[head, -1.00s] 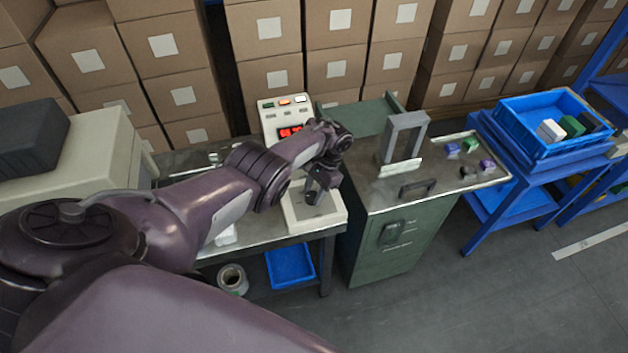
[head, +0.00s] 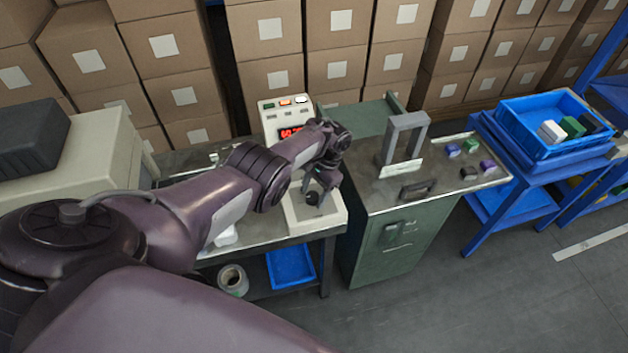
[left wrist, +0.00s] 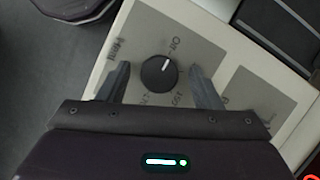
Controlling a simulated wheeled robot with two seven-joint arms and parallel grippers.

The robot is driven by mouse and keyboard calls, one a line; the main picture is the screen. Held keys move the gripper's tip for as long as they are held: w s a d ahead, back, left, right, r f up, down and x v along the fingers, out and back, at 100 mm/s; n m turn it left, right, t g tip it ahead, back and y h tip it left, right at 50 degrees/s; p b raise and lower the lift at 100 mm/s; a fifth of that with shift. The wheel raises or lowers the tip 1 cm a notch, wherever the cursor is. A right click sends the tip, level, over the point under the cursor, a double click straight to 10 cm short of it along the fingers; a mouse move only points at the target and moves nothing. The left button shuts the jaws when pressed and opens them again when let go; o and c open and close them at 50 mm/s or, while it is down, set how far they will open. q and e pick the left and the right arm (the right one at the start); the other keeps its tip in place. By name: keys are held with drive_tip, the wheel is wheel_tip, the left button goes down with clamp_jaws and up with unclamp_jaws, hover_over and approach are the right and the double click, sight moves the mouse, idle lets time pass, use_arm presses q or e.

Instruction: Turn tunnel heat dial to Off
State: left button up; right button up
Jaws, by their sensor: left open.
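In the left wrist view the pointer points up and to the right, toward a label there. My left gripper (left wrist: 159,67) is open, with one finger on each side of the knob and a gap to each. In the head view the left gripper (head: 322,188) is over the box and the dial (head: 312,198) shows between its fingers. My right gripper is not in view.
A panel with a red display (head: 291,131) stands behind the box. To the right are a grey frame (head: 388,141) on the green cabinet (head: 388,245), several small coloured blocks, and a blue crate (head: 520,143). Stacked cartons (head: 268,80) fill the back.

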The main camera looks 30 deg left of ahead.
use_arm(q)
drive_tip(key=a+p+v, duration=0.1)
drive_tip(key=v, duration=0.6)
drive_tip(key=shift+d+r, duration=0.4)
drive_tip(key=shift+d, duration=0.15)
drive_tip(key=shift+w, duration=0.15)
